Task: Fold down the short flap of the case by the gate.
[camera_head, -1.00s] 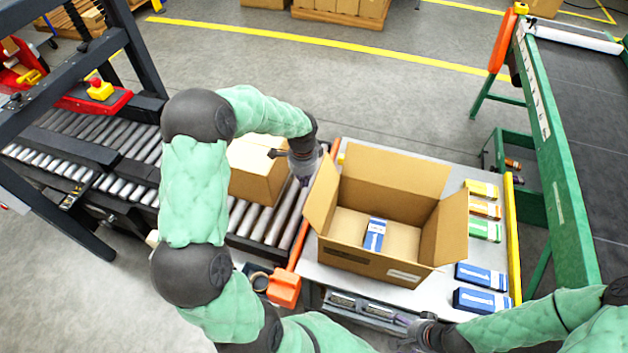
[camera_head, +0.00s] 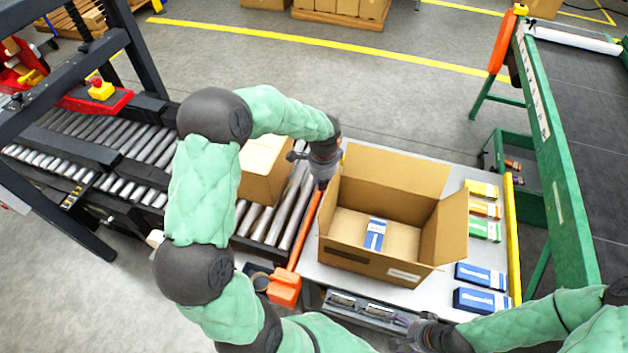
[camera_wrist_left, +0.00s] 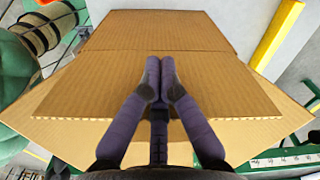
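The open cardboard case (camera_head: 365,264) stands on the grey table, with a blue-and-white box (camera_head: 375,233) inside. Its short flap on the gate side (camera_head: 332,195) looks narrow and near upright in the head view; its exact tilt is hard to tell. The orange gate bar (camera_head: 308,232) runs along the table's left edge. My left gripper (camera_head: 322,185) is at that flap's outer side. In the left wrist view its fingers (camera_wrist_left: 160,78) are together, with nothing between them, in front of a cardboard panel (camera_wrist_left: 90,92); contact is unclear. My right gripper (camera_head: 408,342) is low by the table's front, fingers unclear.
A closed carton (camera_head: 262,168) sits on the roller conveyor (camera_head: 140,150) left of the gate. Small boxes (camera_head: 480,275) line the table's right side beside a yellow rail (camera_head: 513,240). A green conveyor frame (camera_head: 560,170) stands farther right.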

